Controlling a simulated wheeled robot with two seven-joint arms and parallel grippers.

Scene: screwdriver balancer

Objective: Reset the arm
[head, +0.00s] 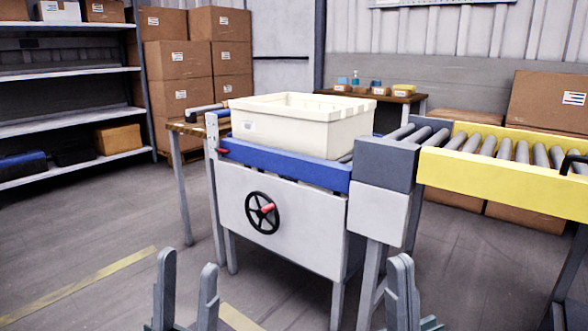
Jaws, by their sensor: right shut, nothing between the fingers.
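My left gripper (188,266) points up at the bottom of the head view, left of centre. Its two grey fingers stand apart with only floor showing between them, so it is open and empty. My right gripper (400,264) is at the bottom right of centre. Its fingers are together with nothing between them. Both grippers are in front of the workstation (300,215) and appear clear of it. The lower parts of both grippers and most of both arms are out of the picture.
A cream crate (312,133) sits on the workstation's blue-edged top. A black handwheel (262,213) is on its front panel. A yellow roller conveyor (500,180) extends right. Shelves (70,70) and stacked boxes (180,60) stand behind. The floor at left is clear.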

